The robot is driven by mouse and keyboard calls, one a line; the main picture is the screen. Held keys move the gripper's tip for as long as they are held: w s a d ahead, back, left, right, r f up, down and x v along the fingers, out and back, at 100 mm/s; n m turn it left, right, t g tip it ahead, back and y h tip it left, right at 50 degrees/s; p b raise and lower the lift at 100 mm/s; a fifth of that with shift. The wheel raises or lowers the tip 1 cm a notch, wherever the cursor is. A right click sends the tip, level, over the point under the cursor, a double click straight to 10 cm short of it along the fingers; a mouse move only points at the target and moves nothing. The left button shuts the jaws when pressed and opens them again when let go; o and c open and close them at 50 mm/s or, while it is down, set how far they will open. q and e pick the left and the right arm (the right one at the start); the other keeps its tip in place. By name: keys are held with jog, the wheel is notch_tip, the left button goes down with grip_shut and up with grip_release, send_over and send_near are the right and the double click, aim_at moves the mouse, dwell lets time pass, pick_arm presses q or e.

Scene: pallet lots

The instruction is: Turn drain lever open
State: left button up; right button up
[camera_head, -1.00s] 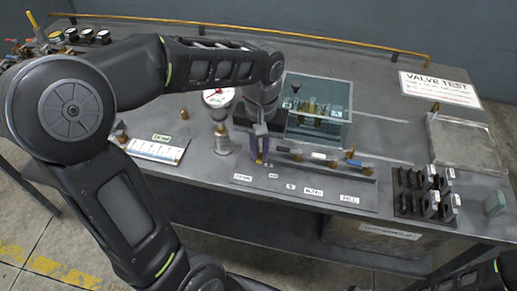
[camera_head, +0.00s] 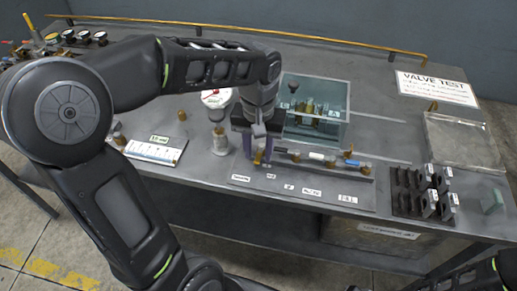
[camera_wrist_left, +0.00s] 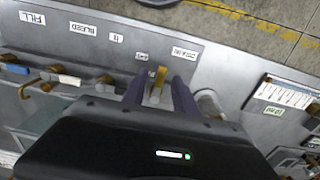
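My left gripper (camera_head: 260,156) is over the left end of the valve row on the bench. In the left wrist view its two purple fingers (camera_wrist_left: 157,94) are spread apart. A brass-yellow lever (camera_wrist_left: 160,76) stands between them, with a gap showing on each side. The lever also shows between the fingers in the head view (camera_head: 258,158). Near it are small white labels, the end one (camera_wrist_left: 185,52) too blurred to read surely. Other valves in the row have a white handle (camera_head: 316,156) and a blue handle (camera_head: 351,162).
A clear tank (camera_head: 335,125) stands just behind the row. A gauge on a stand (camera_head: 220,140) is close left of my gripper. A black rack (camera_head: 408,205) and a grey tray (camera_head: 462,143) are at the right. The labelled front strip is clear.

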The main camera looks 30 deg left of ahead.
aim_at(258, 157)
pick_arm(q)
notch_tip(258, 157, up, 8)
dwell(0.5)
jog(key=shift+f, duration=0.15)
